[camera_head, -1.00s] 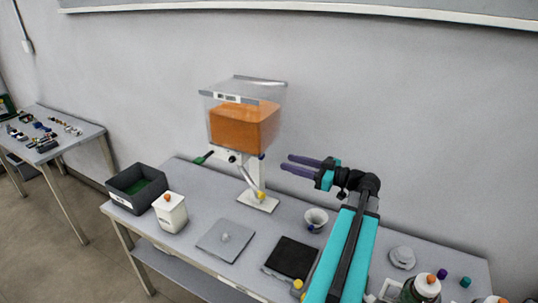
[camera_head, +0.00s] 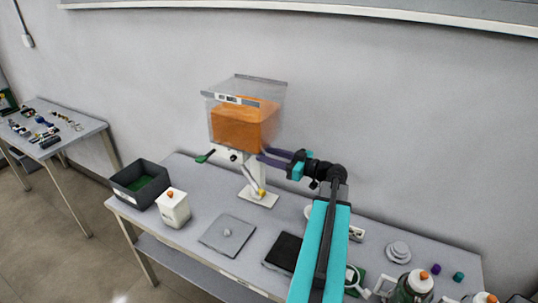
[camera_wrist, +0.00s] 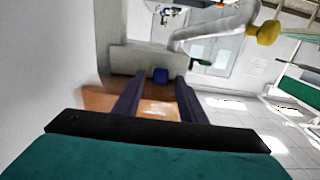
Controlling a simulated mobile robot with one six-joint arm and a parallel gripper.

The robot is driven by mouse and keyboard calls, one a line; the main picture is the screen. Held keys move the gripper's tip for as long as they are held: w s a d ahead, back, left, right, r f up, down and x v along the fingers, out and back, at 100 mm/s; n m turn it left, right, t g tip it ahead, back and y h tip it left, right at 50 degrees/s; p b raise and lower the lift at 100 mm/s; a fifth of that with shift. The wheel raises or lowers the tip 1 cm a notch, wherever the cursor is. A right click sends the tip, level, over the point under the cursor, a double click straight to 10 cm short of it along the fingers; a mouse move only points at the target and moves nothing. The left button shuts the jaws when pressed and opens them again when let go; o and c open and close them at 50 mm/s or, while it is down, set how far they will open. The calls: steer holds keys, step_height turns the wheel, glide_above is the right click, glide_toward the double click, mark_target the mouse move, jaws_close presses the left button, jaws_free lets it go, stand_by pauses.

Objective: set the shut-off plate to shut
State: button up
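A blue end piece (camera_wrist: 160,75) shows in the wrist view under the hopper, between my fingers in the picture. I cannot tell which piece belongs to the shut-off plate. My gripper (camera_head: 262,156) is open at the hopper's lower right. Its fingers (camera_wrist: 157,82) are apart; contact is unclear.
A bent lever with a yellow knob (camera_wrist: 268,32) is close to my gripper. A dark bin (camera_head: 138,187), a white canister (camera_head: 172,208), a grey plate (camera_head: 227,236) and a black pad (camera_head: 283,252) stand in front. The wall is close behind.

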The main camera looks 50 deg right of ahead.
jaws_close()
steer(key=shift+w+f+b, duration=0.1)
steer(key=shift+w+b, duration=0.05)
steer(key=shift+b, duration=0.15)
steer(key=b+x, duration=0.2)
steer(key=b, duration=0.1)
steer(key=shift+w+a, duration=0.1)
steer(key=shift+w, duration=0.3)
steer(key=shift+w+b, duration=0.1)
steer(key=shift+b, duration=0.25)
steer(key=shift+a+r, duration=0.1)
steer(key=shift+r, duration=0.1)
